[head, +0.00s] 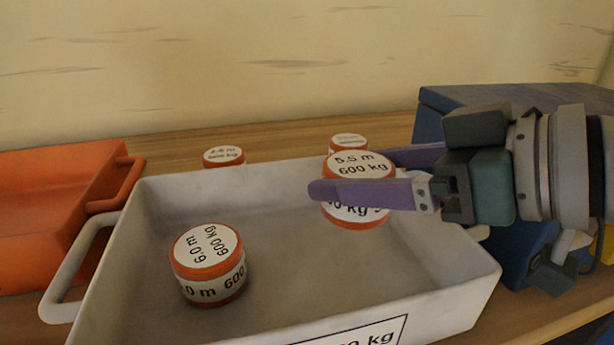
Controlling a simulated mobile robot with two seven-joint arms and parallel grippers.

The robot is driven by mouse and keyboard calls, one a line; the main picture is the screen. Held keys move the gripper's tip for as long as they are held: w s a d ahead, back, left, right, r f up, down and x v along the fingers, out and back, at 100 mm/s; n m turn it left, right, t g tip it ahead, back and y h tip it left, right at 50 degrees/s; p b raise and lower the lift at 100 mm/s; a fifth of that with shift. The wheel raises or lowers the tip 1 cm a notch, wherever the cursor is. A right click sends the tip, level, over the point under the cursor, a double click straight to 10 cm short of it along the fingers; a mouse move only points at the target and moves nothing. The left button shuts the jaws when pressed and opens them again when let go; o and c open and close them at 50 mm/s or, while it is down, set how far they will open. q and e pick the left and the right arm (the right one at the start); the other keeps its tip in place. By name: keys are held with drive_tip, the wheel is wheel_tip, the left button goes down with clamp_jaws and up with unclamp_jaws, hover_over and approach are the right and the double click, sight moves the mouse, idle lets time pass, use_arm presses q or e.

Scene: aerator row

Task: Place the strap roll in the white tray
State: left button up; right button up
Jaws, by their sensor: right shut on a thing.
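The white tray (130,260) lies in the middle, with a handle at each end and a label on its front wall. My right gripper (343,178) comes in from the right and is shut on a strap roll (358,165), orange with a white label reading "5.5 m 600 kg". This roll is upright and shows over the back right part of the tray; I cannot tell whether it touches the floor. Another strap roll (207,258), marked "6.0 m 600 kg", stands in the left part of the tray. My left gripper is not in view.
An orange tray (60,165) stands at the left and a blue container (460,97) at the right. Two more rolls, one left (223,157) and one right (349,141), stand behind the white tray on the wooden surface (280,150). The tray floor between its rolls is clear.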

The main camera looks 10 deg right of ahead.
sight(386, 213)
wheel_tip(386, 213, down, 3)
drive_tip(key=shift+r+b, duration=0.1)
drive_tip(key=shift+b, duration=0.25)
drive_tip(key=shift+f, duration=0.7)
drive_tip(key=o, duration=1.4)
